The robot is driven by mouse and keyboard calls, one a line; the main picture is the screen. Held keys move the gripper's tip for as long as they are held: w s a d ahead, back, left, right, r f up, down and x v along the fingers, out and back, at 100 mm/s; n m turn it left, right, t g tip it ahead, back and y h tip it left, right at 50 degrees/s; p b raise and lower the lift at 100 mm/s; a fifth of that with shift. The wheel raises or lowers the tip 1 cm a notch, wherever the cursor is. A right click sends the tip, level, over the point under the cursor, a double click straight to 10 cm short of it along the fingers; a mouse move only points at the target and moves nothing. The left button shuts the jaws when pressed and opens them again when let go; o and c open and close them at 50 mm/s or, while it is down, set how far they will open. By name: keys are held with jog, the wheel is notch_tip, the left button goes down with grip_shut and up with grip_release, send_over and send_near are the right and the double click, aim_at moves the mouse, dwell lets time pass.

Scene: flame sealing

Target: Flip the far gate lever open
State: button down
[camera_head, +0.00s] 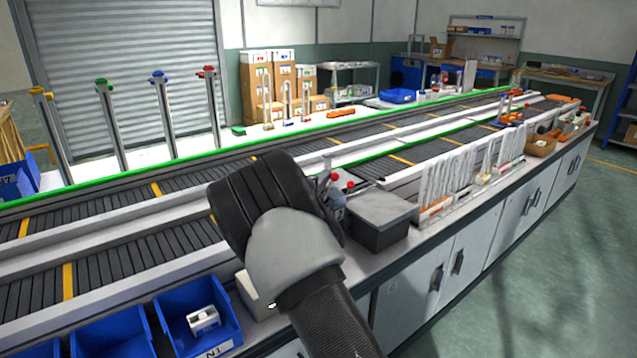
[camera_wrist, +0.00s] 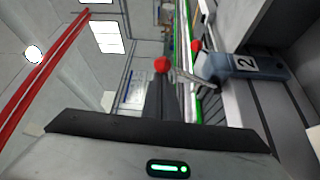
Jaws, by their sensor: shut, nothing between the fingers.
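Two red-knobbed levers stand at a small grey-blue block beyond my arm. In the head view, one red knob (camera_head: 335,176) and another red knob (camera_head: 350,184) sit close together just right of my black wrist. In the wrist view, a red knob (camera_wrist: 162,64) appears in line with the tips of my gripper (camera_wrist: 161,84); I cannot tell whether they touch. The other red knob (camera_wrist: 196,45) is by a grey-blue block (camera_wrist: 245,68) marked 2. My gripper's narrow dark fingers are shut and empty. My arm hides its fingers in the head view.
Long roller conveyors (camera_head: 110,207) with green edges run past my arm. A dark grey box (camera_head: 380,220) stands right of it, near racks of clear bags (camera_head: 455,175). Blue bins (camera_head: 192,305) line the near left. Posts with coloured tops (camera_head: 161,110) stand behind the conveyors.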

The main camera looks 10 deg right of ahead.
aim_at(333, 182)
jog(key=s+f+m+b, duration=0.1)
jog(key=s+d+m+t+h+b, duration=0.1)
jog(key=shift+s+d+f+m, duration=0.1)
jog(key=shift+d+f+m, duration=0.1)
jog(key=shift+f+m, duration=0.15)
jog(key=shift+s+d+f+b, duration=0.1)
jog(key=shift+s+d+f, duration=0.2)
jog(key=shift+s+f, duration=0.25)
jog(key=shift+s+d+f+b, duration=0.1)
jog(key=shift+s+d+f, duration=0.15)
jog(key=shift+s+f, duration=0.35)
jog(key=shift+s+d+f+b, duration=0.1)
jog(key=shift+s+d+f, duration=0.25)
jog(key=shift+f, duration=0.35)
